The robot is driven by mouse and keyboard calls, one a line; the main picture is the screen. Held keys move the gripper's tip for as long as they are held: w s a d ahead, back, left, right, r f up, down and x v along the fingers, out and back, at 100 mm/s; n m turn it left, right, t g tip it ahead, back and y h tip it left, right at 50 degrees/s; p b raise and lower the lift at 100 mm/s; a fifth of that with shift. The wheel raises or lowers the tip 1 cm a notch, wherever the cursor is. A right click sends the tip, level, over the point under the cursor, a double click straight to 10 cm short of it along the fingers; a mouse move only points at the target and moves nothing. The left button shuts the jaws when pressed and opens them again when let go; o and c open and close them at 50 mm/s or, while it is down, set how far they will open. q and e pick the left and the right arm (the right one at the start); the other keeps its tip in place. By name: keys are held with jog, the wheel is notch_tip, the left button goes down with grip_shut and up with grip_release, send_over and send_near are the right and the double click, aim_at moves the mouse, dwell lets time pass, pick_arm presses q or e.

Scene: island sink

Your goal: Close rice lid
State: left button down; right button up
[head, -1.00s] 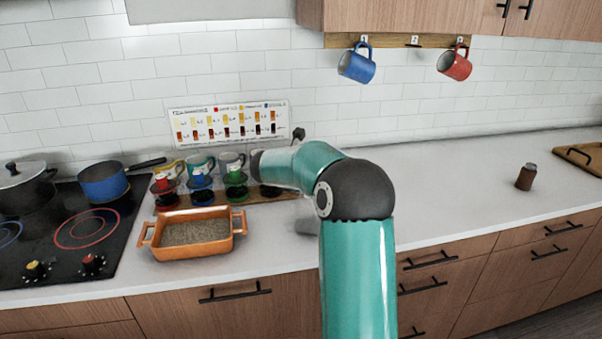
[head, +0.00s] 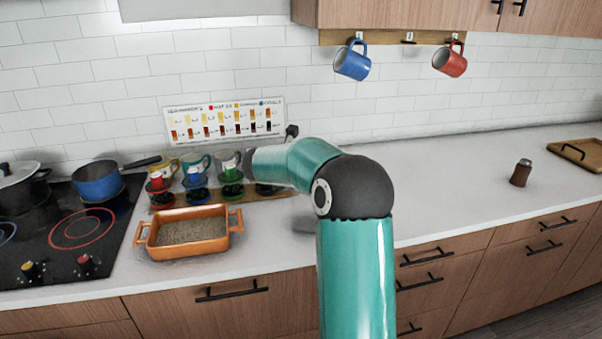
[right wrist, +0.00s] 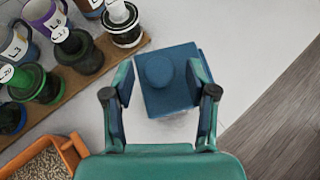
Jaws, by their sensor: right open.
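My right gripper (right wrist: 163,97) is open in the right wrist view, its two fingers spread on either side of a blue square lid-like piece (right wrist: 182,93) with a round knob on top. The right finger overlaps its edge; I cannot tell whether it touches. Whether this piece is the rice lid, and whether it sits shut, I cannot tell. In the head view my right arm hides the piece and most of the gripper. An orange two-handled dish (head: 208,211) of grain stands on the counter; it shows at lower left in the wrist view (right wrist: 70,147). My left gripper is not in view.
Several mugs and coloured drippers stand on a wooden board (right wrist: 83,95) left of the gripper. The stove (head: 110,225) with a blue pot (head: 98,182) is at the left. A brown shaker (head: 520,173) stands far right. The counter (head: 440,187) between is clear.

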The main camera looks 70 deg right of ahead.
jog(key=s+v, duration=0.1)
jog(key=v, duration=0.9)
jog(key=shift+w+a+r, duration=0.15)
jog(key=shift+w+a, duration=0.1)
jog(key=shift+w, duration=0.25)
